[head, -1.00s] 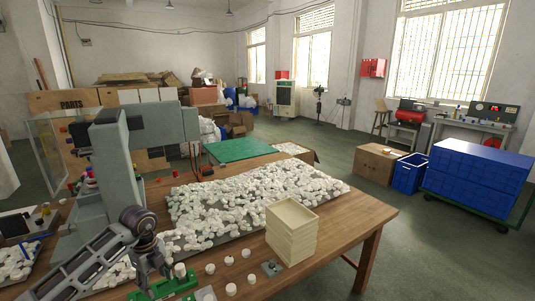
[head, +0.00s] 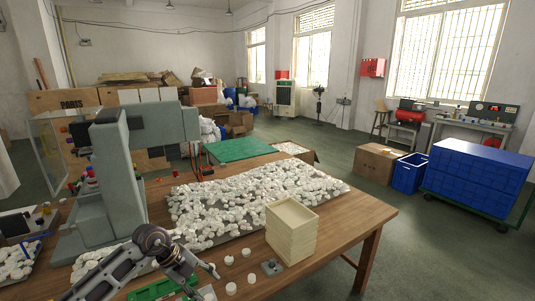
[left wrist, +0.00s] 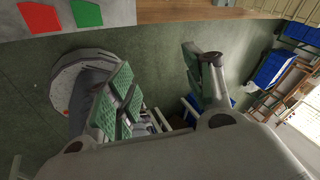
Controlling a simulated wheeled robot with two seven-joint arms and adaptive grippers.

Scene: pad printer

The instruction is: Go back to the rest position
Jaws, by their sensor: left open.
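My left gripper (head: 203,280) is at the bottom of the head view, above the front edge of the wooden table, tilted toward the right. In the left wrist view its two green-padded fingers (left wrist: 165,82) are spread apart with nothing between them. A green fixture (head: 150,290) lies under and beside the arm, partly hidden by it. Several small white caps stand just right of the gripper, one of them (head: 231,289) near the table front. The grey pad printer (head: 118,180) stands behind the arm at the left. My right gripper is out of view.
A mat (head: 176,213) heaped with white parts covers the middle of the table (head: 345,225). A stack of cream trays (head: 291,233) stands to the right of the gripper. The left wrist view shows green floor (left wrist: 30,95) beyond the fingers and red and green patches at the top.

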